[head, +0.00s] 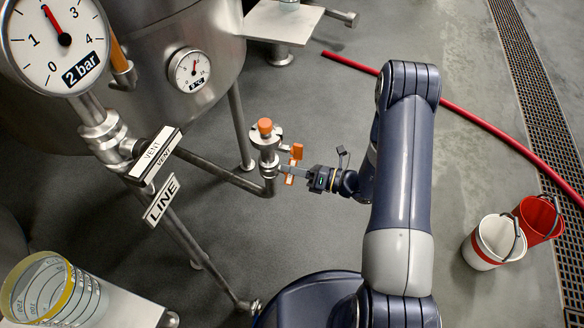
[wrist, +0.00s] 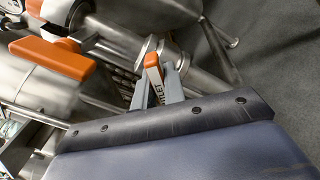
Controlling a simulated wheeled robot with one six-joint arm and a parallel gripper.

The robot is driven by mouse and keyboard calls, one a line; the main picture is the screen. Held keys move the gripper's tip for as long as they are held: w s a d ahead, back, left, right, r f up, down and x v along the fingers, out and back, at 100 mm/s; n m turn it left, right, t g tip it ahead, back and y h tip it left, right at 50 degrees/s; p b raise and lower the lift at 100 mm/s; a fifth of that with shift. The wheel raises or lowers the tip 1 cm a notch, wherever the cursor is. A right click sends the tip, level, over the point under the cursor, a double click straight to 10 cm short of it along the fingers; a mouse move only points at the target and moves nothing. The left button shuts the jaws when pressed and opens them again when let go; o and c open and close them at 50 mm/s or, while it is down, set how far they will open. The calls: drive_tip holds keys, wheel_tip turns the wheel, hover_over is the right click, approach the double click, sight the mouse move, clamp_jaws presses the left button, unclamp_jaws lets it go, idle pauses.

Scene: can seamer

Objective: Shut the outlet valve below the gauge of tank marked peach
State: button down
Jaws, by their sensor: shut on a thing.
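A steel valve (head: 268,150) stands on the pipe beside the tank, with an orange cap-like part (head: 265,126) on top and an orange handle (head: 296,151) at its right side. My gripper (head: 288,170) reaches in from the right at this handle. Another orange handle (wrist: 50,57) shows at left there. The steel tank (head: 150,35) carries a dial gauge (head: 189,70). No peach marking can be read.
A large pressure gauge (head: 54,40) marked 2 bar hangs at upper left, above signs reading VENT (head: 155,153) and LINE (head: 161,201). A measuring jug (head: 55,292) stands at lower left. A red hose (head: 470,118) and a white bucket (head: 493,242) lie right of my arm.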

drive_tip(key=c, duration=1.5)
unclamp_jaws()
drive_tip(key=shift+d, duration=0.1)
drive_tip(key=p+v, duration=0.1)
drive_tip(key=v, duration=0.9)
drive_tip(key=shift+s+d, duration=0.15)
drive_tip(key=shift+d, duration=0.15)
